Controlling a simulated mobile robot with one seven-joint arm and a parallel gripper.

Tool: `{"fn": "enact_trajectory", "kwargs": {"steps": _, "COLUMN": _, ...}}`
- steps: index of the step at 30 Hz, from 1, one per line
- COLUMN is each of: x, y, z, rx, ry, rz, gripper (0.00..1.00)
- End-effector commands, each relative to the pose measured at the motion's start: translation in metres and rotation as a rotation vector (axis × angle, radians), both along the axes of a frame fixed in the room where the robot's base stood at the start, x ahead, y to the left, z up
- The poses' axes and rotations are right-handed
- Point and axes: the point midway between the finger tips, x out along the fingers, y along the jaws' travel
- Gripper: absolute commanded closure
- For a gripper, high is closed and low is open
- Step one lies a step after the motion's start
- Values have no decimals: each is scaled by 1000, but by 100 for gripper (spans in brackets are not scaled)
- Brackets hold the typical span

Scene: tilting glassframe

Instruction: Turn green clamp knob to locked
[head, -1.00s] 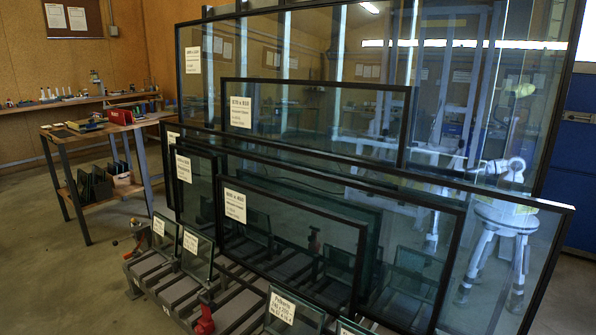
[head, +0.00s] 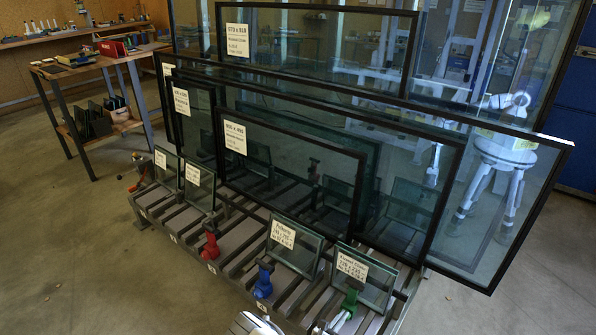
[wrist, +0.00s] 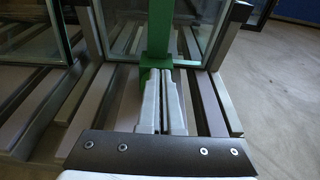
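The green clamp (head: 350,299) stands at the front right of the rack, against a small labelled glass pane (head: 364,273). In the wrist view its green upright (wrist: 159,38) rises straight ahead, just beyond my fingertips. My gripper (wrist: 161,76) has its two grey fingers side by side with only a thin dark line between them. No object shows between them. Green also shows beside the left fingertip; whether the tips touch it I cannot tell. In the head view my gripper (head: 338,321) is low in front of the clamp. The knob's setting cannot be made out.
A blue clamp (head: 263,282) and a red clamp (head: 210,241) stand further left along the rack's front. Large framed glass panes (head: 290,135) lean behind. A workbench (head: 92,62) is at back left. Open floor lies at right.

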Motion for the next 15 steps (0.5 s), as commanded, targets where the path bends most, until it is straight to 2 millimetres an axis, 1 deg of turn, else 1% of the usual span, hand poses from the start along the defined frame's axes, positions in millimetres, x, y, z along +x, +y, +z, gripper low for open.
{"fn": "enact_trajectory", "kwargs": {"steps": 6, "x": -5, "y": -5, "z": -3, "rx": -1, "ry": 5, "rz": -2, "gripper": 100}}
{"fn": "enact_trajectory", "kwargs": {"steps": 15, "x": -6, "y": -6, "z": -5, "rx": 1, "ry": 6, "rz": -2, "gripper": 100}}
